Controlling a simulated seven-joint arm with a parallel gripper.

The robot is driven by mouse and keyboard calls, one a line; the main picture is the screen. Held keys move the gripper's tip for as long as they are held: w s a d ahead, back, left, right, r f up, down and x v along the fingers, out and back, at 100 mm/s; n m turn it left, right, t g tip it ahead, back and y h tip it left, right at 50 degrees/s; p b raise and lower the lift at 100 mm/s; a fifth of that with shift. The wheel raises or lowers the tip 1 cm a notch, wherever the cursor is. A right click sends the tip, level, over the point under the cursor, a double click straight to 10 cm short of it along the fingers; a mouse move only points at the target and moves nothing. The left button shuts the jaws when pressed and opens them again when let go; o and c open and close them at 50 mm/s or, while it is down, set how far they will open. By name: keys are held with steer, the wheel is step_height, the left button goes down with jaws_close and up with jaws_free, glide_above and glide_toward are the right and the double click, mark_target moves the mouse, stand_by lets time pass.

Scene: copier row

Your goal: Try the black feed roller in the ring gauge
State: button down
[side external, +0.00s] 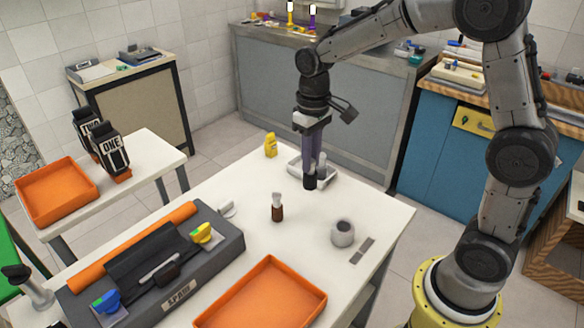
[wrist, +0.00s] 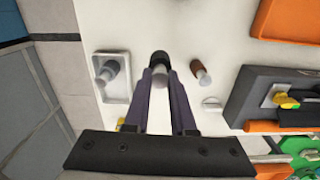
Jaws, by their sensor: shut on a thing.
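My gripper (side external: 312,168) points down over the white table and is shut on the black feed roller (side external: 310,183). In the wrist view, the roller's black end (wrist: 159,57) and pale shaft sit between the fingertips (wrist: 160,76). The roller hangs about upright beside a shallow white tray (side external: 330,180); I cannot tell whether it touches the table. The ring gauge (side external: 343,232), a grey round block with a dark hole, stands nearer the table's right edge, apart from my gripper. It is not in the wrist view.
A grey roller (side external: 321,163) stands in the white tray. A brown roller (side external: 277,209) stands to the left of the gauge. A grey flat strip (side external: 362,250) lies by the gauge. An orange tray (side external: 262,300) and a dark machine (side external: 150,262) fill the front.

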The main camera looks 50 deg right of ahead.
steer(key=s+a+r, duration=0.1)
steer(key=s+r, duration=0.1)
steer(key=s, duration=0.4)
steer(key=s+a+r, duration=0.2)
steer(key=s, duration=0.4)
steer(key=shift+a+f, duration=0.1)
steer(key=shift+f, duration=2.85)
steer(key=shift+f, duration=0.4)
steer(key=c, duration=0.7)
jaws_free()
steer(key=shift+r, duration=0.1)
